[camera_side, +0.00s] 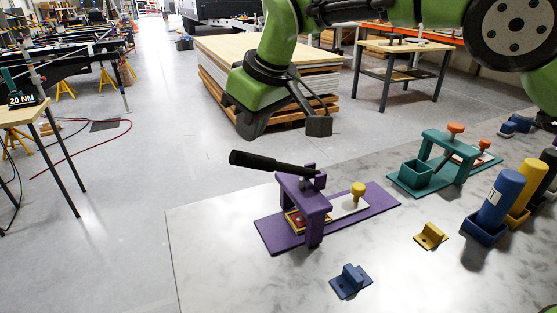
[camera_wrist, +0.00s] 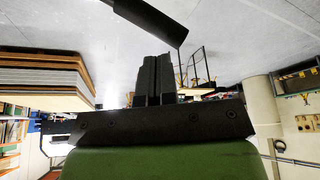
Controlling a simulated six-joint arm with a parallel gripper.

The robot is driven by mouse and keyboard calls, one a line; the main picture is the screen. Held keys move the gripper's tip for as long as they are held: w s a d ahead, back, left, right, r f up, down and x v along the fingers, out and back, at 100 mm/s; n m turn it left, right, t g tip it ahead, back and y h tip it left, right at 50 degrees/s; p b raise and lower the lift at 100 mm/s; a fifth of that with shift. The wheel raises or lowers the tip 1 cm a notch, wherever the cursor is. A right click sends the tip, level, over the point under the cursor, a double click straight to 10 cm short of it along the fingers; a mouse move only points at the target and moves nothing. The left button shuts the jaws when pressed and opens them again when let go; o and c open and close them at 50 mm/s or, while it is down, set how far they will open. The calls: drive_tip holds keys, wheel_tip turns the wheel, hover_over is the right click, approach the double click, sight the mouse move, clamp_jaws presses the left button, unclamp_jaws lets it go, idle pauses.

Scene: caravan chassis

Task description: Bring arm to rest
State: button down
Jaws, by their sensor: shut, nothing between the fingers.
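My gripper (camera_side: 318,124) hangs at the end of my green arm, above and behind the purple press fixture (camera_side: 312,210). Its dark fingers are together and empty; they also show in the wrist view (camera_wrist: 156,78). The fixture lies on the grey marbled table (camera_side: 215,232). Its black lever handle (camera_side: 262,162) points to the left, slightly raised at its free end, and my gripper is apart from it. A dark bar, apparently the handle, crosses the top of the wrist view (camera_wrist: 152,18). A yellow knob (camera_side: 358,188) stands at the fixture's right.
A teal fixture (camera_side: 440,165) stands further right. Blue (camera_side: 500,200) and yellow (camera_side: 527,190) cylinders stand in holders at the right. Small blue (camera_side: 350,281) and yellow (camera_side: 430,236) brackets lie in front. A stack of boards (camera_side: 225,75) stands on the floor behind. The table's left front is clear.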

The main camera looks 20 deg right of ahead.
drive_tip(key=shift+r, duration=0.2)
idle(0.3)
drive_tip(key=s+d+r+m+t, duration=0.2)
drive_tip(key=s+d+r+m, duration=0.3)
drive_tip(key=s+d+r, duration=0.8)
drive_tip(key=s+d+f+m, duration=0.2)
drive_tip(key=s+d, duration=0.1)
drive_tip(key=s, duration=0.4)
drive_tip(key=s+d+f+m+t, duration=0.1)
drive_tip(key=s+d+f+m, duration=0.2)
drive_tip(key=s, duration=0.5)
drive_tip(key=shift+s+d+f, duration=0.15)
drive_tip(key=shift+d+f, duration=0.15)
drive_tip(key=shift+d, duration=0.35)
